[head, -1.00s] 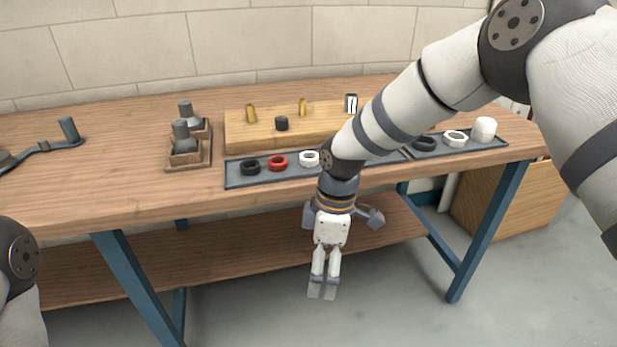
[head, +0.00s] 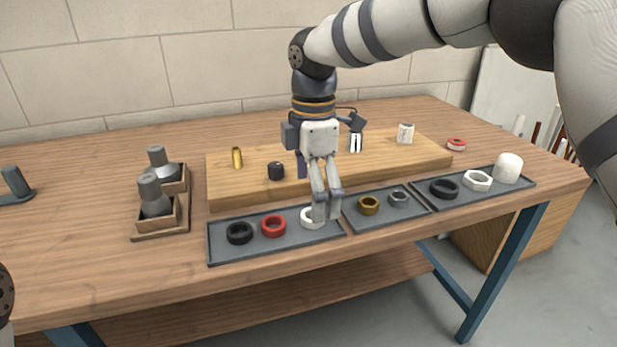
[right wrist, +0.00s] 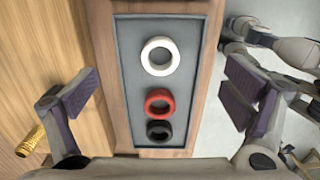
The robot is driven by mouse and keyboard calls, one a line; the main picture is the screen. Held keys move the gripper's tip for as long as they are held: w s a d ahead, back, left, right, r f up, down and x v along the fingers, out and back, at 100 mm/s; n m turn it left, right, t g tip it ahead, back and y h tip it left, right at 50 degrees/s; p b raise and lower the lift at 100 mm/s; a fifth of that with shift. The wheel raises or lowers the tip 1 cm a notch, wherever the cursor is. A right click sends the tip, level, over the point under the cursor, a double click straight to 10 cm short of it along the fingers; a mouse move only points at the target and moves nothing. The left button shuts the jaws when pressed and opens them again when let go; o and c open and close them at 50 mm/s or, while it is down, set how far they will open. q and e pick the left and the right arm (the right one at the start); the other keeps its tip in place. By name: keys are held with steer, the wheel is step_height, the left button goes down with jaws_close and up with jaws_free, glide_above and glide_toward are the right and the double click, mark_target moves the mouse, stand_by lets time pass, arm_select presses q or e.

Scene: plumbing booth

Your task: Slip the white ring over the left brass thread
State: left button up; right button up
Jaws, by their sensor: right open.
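The white ring (head: 306,219) lies flat in the left grey tray, partly hidden behind my right gripper's fingers in the head view. It shows whole in the right wrist view (right wrist: 146,57). The left brass thread (head: 237,158) stands upright on the wooden board, and a brass threaded piece (right wrist: 32,141) shows at the left of the right wrist view. My right gripper (head: 327,205) is over the tray, pointing down. In the right wrist view its fingers are wide apart and empty, with the ring between and below them (right wrist: 160,92). My left gripper is out of view.
A red ring (head: 273,216) and a black ring (head: 228,233) share the tray (head: 225,254). A black knob (head: 276,172) stands on the board (head: 225,188) near the left thread. Grey bottles in wooden holders (head: 155,203) stand left.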

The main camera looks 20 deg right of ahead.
mark_target(307, 223)
steer(key=shift+f+b, duration=0.4)
steer(key=shift+f, duration=2.55)
steer(key=c, duration=0.8)
steer(key=o, duration=0.8)
